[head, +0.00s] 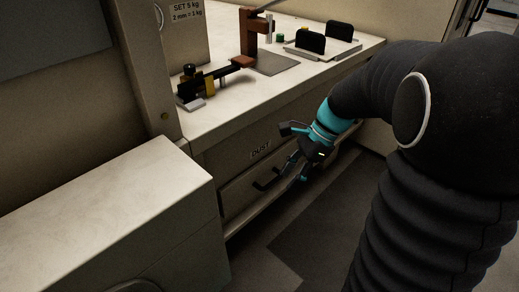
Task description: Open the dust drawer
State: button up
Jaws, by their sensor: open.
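The dust drawer (240,193) is a beige front low in the counter, with a "DUST" label (261,150) above it. It looks closed, flush with the cabinet. Its dark bar handle (266,181) stands out from the front. My gripper (293,154) is open in front of the drawer, just right of the handle. Its dark fingers point left toward the cabinet, and one finger overlaps the drawer front in the picture. I cannot tell whether a finger touches the handle. The gripper hides the right part of the drawer.
The counter top (225,112) holds a dark tool with a reddish block (243,61), a brown post (248,32) and a tray with black upright plates (310,42). A lower beige box (130,190) stands at the left. The dark floor mat (325,215) in front is clear.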

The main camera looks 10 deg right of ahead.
jog(key=w+d+f+m+y, duration=0.2)
jog(key=w+f+m+y, duration=0.15)
jog(key=w+m, duration=0.2)
jog(key=m+t+y+p, duration=0.3)
jog(key=m+y, duration=0.4)
jog(key=m, duration=1)
send_near(271, 182)
jog(key=a, duration=0.3)
jog(key=w+a+f, duration=0.1)
jog(key=a, duration=0.2)
jog(key=a+f, duration=0.1)
jog(key=a, duration=0.2)
jog(key=shift+w+a, duration=0.25)
jog(key=shift+a, duration=0.1)
grip_shut()
